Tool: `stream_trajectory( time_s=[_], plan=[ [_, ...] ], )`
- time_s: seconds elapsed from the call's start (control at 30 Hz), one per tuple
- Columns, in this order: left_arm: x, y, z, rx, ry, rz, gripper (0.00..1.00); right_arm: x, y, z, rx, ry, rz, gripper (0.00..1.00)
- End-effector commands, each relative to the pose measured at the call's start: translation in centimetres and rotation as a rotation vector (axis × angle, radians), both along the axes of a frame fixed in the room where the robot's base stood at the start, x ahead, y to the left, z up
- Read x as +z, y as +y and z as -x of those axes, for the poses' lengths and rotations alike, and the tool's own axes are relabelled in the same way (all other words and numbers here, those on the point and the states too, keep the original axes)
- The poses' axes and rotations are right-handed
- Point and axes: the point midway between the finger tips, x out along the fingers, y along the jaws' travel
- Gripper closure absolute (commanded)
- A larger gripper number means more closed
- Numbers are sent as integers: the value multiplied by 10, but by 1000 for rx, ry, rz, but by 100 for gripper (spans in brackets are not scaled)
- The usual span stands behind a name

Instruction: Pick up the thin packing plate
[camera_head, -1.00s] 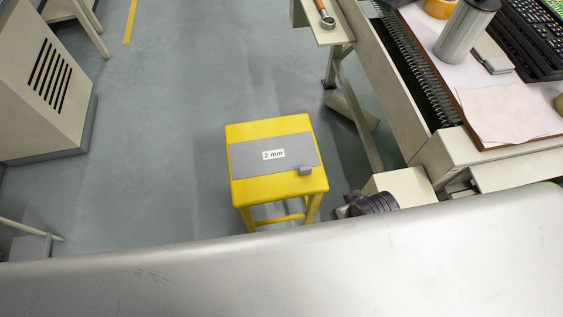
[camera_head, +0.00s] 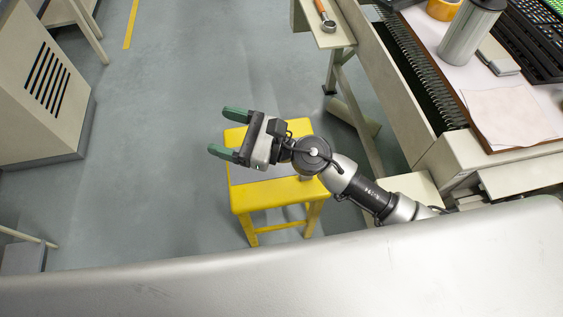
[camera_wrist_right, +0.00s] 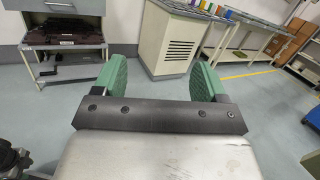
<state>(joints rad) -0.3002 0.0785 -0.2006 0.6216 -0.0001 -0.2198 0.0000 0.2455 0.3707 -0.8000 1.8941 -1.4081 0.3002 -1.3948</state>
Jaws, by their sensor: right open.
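The thin packing plate (camera_head: 276,167) is a flat grey sheet lying on the yellow stool. In the head view my right gripper and arm cover most of it, and its "2 mm" label is hidden. My right gripper (camera_head: 229,133) is open and empty above the stool, with its green fingers pointing left. In the right wrist view the two green fingers (camera_wrist_right: 160,78) are spread with nothing between them, and the plate does not show. My left gripper is not in view.
The yellow stool (camera_head: 272,193) stands on open grey floor. At the right is a machine bench with a steel tumbler (camera_head: 468,30), papers (camera_head: 515,115) and a keyboard (camera_head: 535,35). A grey vented cabinet (camera_head: 40,90) stands at the left.

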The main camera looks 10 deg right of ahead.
Motion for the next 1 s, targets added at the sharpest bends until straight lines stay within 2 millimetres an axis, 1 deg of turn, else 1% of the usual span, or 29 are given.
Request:
stream_trajectory(
  time_s=[0.03, 0.07, 0.1, 0.13, 0.17, 0.2, 0.27, 0.3, 0.4, 0.5, 0.53, 0.6, 0.67, 0.83, 0.9, 1.0],
  plan=[
    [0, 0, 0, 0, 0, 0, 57, -27, 8, 5, 127, -190, 229, 28],
    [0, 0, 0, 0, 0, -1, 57, -46, 10, 9, 209, -299, 361, 28],
    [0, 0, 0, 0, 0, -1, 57, -72, 5, 12, 322, -435, 535, 28],
    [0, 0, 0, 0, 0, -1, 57, -92, -2, 12, 410, -530, 660, 28],
    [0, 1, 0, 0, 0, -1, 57, -111, -13, 11, 499, -613, 781, 28],
    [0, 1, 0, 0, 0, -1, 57, -133, -31, 6, 617, -708, 931, 28],
    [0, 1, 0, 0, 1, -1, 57, -160, -63, -3, 790, -819, 1134, 28],
    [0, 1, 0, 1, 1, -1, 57, -172, -85, -11, 898, -870, 1248, 28],
    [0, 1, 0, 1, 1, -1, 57, -188, -135, -28, 1126, -934, 1467, 28],
    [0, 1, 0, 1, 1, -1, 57, -192, -168, -39, 1274, -947, 1588, 28],
    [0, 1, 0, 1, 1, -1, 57, -193, -174, -41, 1302, -946, 1610, 28],
    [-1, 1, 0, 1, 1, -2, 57, -199, -182, -43, 1343, -944, 1639, 28],
    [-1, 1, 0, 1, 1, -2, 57, -207, -185, -43, 1357, -940, 1646, 28],
    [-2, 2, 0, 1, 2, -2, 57, -235, -184, -42, 1355, -942, 1644, 28],
    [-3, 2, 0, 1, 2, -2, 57, -243, -184, -42, 1354, -942, 1643, 28],
    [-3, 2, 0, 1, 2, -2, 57, -248, -184, -42, 1352, -944, 1643, 28]
  ],
)
